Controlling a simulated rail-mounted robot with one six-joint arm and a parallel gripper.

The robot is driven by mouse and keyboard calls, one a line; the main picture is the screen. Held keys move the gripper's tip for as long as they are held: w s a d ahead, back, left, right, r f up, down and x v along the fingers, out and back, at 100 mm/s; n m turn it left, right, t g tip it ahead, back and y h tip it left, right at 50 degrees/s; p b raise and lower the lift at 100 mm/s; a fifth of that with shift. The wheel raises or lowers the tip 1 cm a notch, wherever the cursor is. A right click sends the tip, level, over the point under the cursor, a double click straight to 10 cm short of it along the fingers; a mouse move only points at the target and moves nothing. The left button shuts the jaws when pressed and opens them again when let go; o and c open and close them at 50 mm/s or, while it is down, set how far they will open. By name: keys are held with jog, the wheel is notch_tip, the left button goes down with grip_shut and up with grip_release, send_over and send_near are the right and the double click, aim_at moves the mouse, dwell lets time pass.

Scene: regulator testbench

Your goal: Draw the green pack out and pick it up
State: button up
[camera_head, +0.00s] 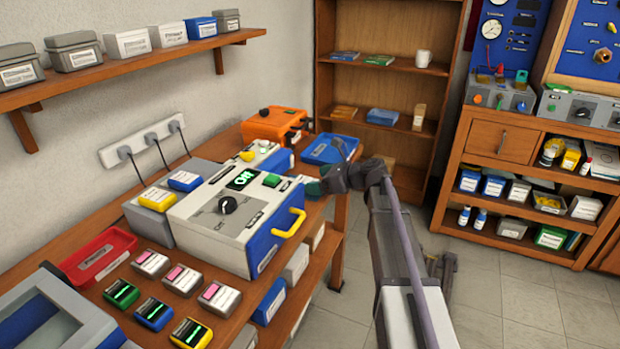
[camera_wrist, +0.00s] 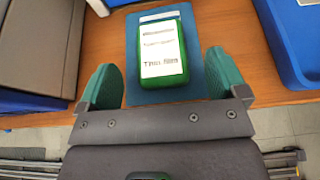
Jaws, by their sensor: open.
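The green pack (camera_wrist: 163,48) shows in the wrist view, with a white printed label on top. It lies on a flat blue plate (camera_wrist: 196,88) near the front edge of the bench. My gripper (camera_wrist: 163,78) is open, with one green finger to the left of the pack and one to the right. A gap shows between each finger and the pack. In the head view my gripper (camera_head: 318,186) is at the right edge of the bench, and I cannot clearly make out the pack there.
In the wrist view a grey box (camera_wrist: 35,45) stands on the left and a blue tray (camera_wrist: 272,62) on the right. In the head view the blue tray (camera_head: 322,160) lies behind my gripper, and a large tester with a yellow handle (camera_head: 290,224) stands to the left.

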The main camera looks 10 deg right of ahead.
jog(key=p+v, duration=0.2)
jog(key=v, duration=0.4)
jog(key=shift+s+d, duration=0.2)
jog(key=shift+d, duration=0.15)
jog(key=shift+r, duration=0.1)
